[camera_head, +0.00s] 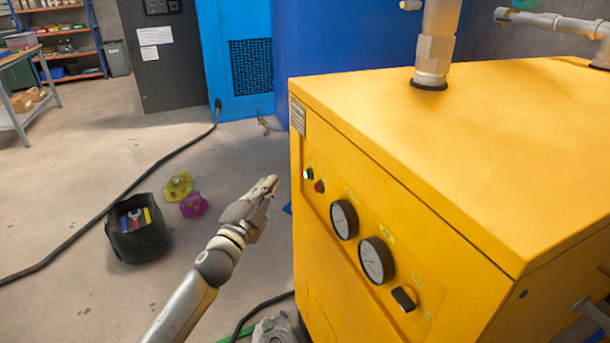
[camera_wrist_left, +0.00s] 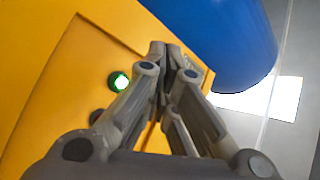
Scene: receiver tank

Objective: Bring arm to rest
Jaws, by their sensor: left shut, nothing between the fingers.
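My left arm comes in from the lower left in the head view. Its gripper (camera_head: 268,187) is shut and empty, just left of the yellow machine's front panel. In the left wrist view the shut fingers (camera_wrist_left: 172,62) point up past the panel edge, with the lit green button (camera_wrist_left: 118,81) to their left. The yellow machine (camera_head: 450,150) carries a green light (camera_head: 308,174), a red button (camera_head: 319,187), two round gauges (camera_head: 344,220) and a black switch (camera_head: 404,299). I cannot tell whether the gripper touches the panel.
A black bag of tools (camera_head: 138,228) stands on the floor at left, beside a yellow item (camera_head: 178,186) and a purple item (camera_head: 193,204). A black cable (camera_head: 130,187) crosses the floor. A blue tank (camera_head: 345,40) stands behind the machine. Pipes (camera_head: 434,50) rise above its top.

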